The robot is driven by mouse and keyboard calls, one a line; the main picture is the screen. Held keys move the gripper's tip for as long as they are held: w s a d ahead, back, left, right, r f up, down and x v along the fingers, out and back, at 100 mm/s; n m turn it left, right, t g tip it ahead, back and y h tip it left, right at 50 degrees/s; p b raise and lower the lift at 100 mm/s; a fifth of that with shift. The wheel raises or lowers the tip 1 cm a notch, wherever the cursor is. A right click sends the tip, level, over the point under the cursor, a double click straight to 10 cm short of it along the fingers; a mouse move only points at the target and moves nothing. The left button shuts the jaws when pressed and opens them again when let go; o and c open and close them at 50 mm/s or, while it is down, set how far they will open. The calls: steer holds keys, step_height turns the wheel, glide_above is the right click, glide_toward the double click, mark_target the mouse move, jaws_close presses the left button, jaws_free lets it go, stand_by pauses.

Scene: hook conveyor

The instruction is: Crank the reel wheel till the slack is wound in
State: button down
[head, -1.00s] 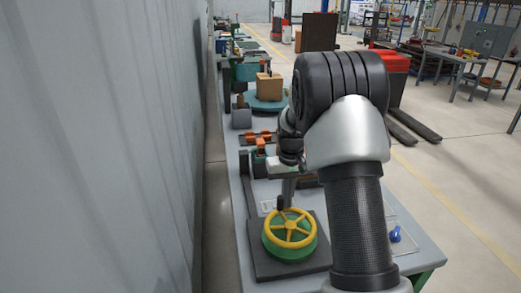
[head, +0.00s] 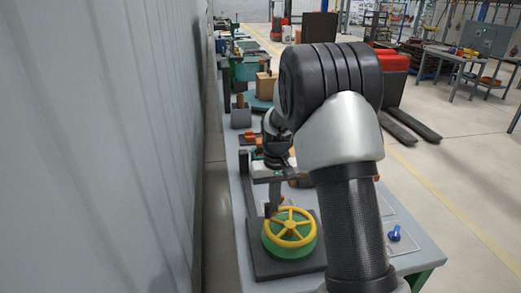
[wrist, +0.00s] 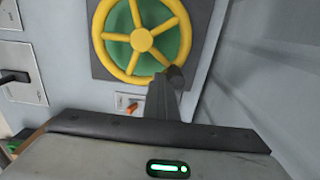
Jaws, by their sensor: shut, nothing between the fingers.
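The yellow spoked reel wheel (head: 289,227) sits on a green drum (head: 288,250) on a dark square plate near the bench's front end. Its dark upright crank handle (head: 268,211) stands at the rim's far left. My gripper (head: 274,208) points down beside the handle, its fingers shut and empty. In the wrist view, the wheel (wrist: 142,40) is at the top, and my gripper (wrist: 167,80) reaches its lower right rim by the handle (wrist: 176,72). I cannot tell whether the fingers touch the handle. No cable or slack is clearly visible.
A grey wall (head: 100,150) runs close along the left of the bench. A blue knob (head: 394,234) is on a panel at the bench's right. The wrist view shows a small orange switch (wrist: 131,106) near the wheel. Boxes stand farther along the bench.

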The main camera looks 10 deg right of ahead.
steer(key=shift+s+a+r, duration=0.1)
steer(key=shift+s+a, duration=0.15)
steer(key=shift+a, duration=0.4)
steer(key=shift+s+a, duration=0.2)
steer(key=shift+a, duration=0.45)
steer(key=shift+s, duration=0.1)
steer(key=s+a, duration=0.2)
steer(key=s, duration=0.1)
steer(key=shift+s+a+b, duration=0.1)
steer(key=shift+b, duration=0.25)
